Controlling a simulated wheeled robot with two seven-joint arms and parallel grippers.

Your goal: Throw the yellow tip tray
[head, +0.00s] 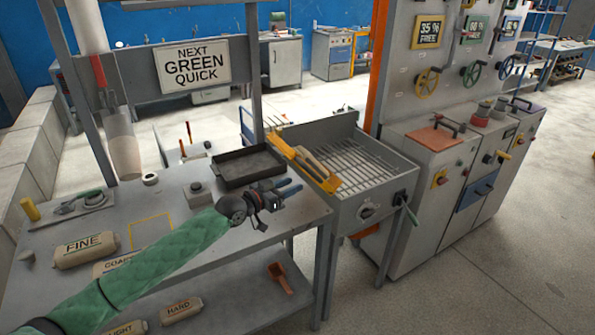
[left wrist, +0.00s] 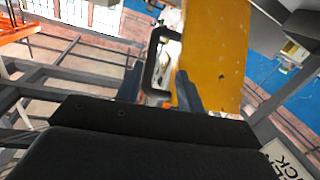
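The yellow tip tray (head: 300,160) lies slanted over the left side of a slatted metal grate, with a pale object along it. In the left wrist view, a flat yellow surface (left wrist: 222,45), seemingly the same tray, fills the upper middle. A black D-shaped handle (left wrist: 151,65) stands beside its left edge. My left gripper (head: 277,189) is over the bench's right end, in front of the tray. In the left wrist view its two blue fingers (left wrist: 159,89) are apart, with part of the handle appearing between them. I cannot tell whether they touch it. My right gripper is not in view.
A black rectangular pan (head: 248,166) lies on the grey bench (head: 240,240) just behind my left gripper. The slatted grate (head: 355,168) is at the right, beside grey cabinets (head: 425,185) with handwheels above. Labelled bags (head: 86,249) lie at the bench's left.

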